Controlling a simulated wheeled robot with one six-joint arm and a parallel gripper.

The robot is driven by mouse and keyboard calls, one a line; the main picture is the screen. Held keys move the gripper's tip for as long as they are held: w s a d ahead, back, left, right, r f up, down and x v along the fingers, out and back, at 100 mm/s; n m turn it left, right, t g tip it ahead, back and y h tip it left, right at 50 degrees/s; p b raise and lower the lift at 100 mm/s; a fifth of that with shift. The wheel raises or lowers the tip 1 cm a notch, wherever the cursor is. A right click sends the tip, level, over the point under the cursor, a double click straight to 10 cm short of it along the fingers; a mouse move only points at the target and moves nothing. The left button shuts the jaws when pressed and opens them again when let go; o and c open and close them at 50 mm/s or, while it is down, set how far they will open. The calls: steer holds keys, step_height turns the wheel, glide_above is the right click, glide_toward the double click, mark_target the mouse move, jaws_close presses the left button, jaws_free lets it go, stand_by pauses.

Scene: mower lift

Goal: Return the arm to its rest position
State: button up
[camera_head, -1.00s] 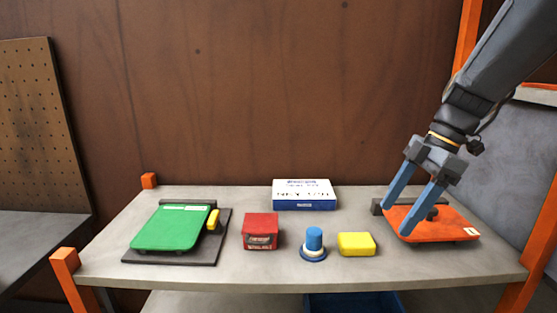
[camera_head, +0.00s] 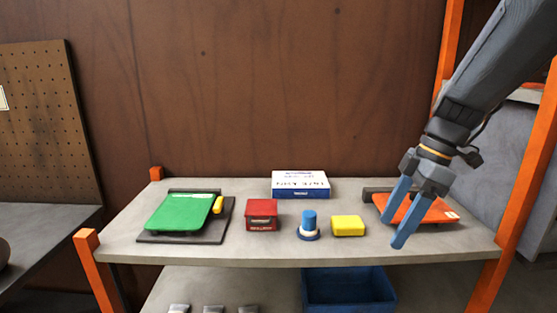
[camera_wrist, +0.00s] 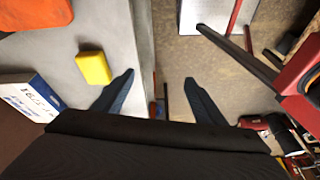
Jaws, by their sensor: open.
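My gripper (camera_head: 398,218) hangs at the right end of the shelf in the head view, in front of the orange mower deck (camera_head: 420,208) and partly hiding it. Its two blue fingers are apart with nothing between them. In the wrist view, my gripper (camera_wrist: 160,85) straddles the shelf's front edge. One finger is over the grey top and the other over the floor. The yellow block (camera_wrist: 94,68) lies to the left of the fingers, and a corner of the orange deck (camera_wrist: 35,12) shows at top left.
The shelf (camera_head: 260,253) also bears a green deck (camera_head: 182,213) on a dark plate, a red box (camera_head: 262,214), a blue-and-white box (camera_head: 300,185), a blue knob (camera_head: 309,224) and the yellow block (camera_head: 348,226). Orange posts (camera_head: 530,165) flank it. A blue bin (camera_head: 348,290) sits below.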

steer(key=s+a+f+m+h, duration=0.2)
steer(key=s+f+m, duration=0.2)
steer(key=f+m, duration=0.3)
steer(key=s+a+f+m+t+h, duration=0.1)
steer(key=s+a+f+m, duration=0.1)
steer(key=s+f+m, duration=0.2)
step_height(320, 180, down, 4)
steer(key=m, duration=0.5)
steer(key=shift+s+a+r+h, duration=0.25)
steer(key=shift+s+a+h, duration=0.05)
steer(key=shift+a+h, duration=0.1)
